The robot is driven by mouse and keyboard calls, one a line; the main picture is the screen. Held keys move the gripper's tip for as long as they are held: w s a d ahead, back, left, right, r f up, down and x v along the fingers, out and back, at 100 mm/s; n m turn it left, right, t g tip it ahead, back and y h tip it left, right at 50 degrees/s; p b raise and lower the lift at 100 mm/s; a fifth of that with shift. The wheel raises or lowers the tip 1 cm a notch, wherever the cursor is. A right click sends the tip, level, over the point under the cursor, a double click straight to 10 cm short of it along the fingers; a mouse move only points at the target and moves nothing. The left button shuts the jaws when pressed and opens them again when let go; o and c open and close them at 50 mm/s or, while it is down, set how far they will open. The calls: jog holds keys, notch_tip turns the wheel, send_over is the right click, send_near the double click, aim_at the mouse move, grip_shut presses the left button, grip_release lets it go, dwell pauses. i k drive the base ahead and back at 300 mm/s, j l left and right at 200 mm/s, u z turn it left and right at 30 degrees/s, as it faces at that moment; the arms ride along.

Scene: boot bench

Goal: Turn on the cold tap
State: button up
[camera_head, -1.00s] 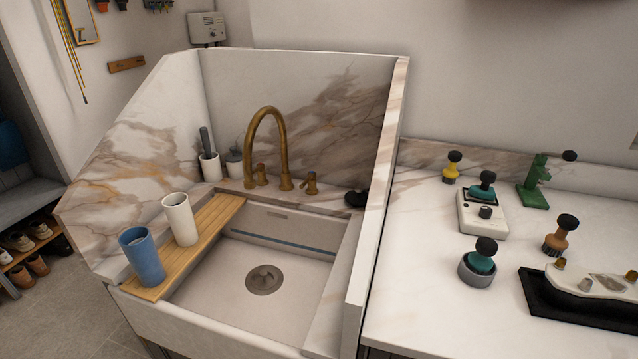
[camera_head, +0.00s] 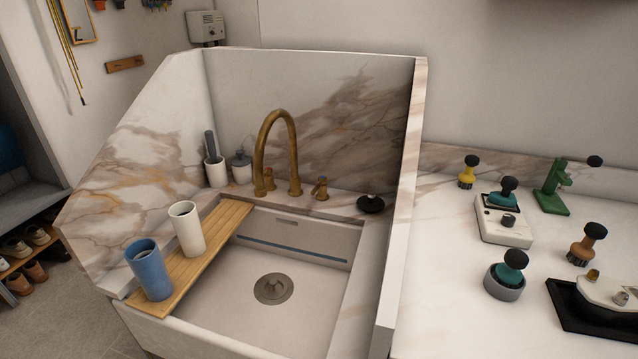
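A brass tap with a tall curved spout (camera_head: 275,150) stands at the back of the white sink (camera_head: 240,305). One brass handle (camera_head: 269,179) is left of the spout's upright and partly behind the spout's outlet. Another brass handle (camera_head: 320,189) is right of it. I cannot make out marks telling which is cold. No water shows from the spout. My gripper is not in view.
A wooden board (camera_head: 215,235) lies across the sink's left side, bearing a blue cup (camera_head: 149,270) and a white cup (camera_head: 187,230). Marble walls (camera_head: 405,200) rise left, right and behind. A black stopper (camera_head: 370,203) sits on the back right ledge. Brushes stand on the right counter (camera_head: 450,280).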

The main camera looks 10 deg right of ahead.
aim_at(322, 179)
jog(key=i+j, duration=0.15)
jog(key=j, duration=0.2)
jog(key=i+j, duration=0.1)
jog(key=j, duration=0.3)
jog(key=i+j+u, duration=0.1)
jog(key=j, duration=0.25)
jog(key=i+j, duration=0.15)
jog(key=j, duration=0.2)
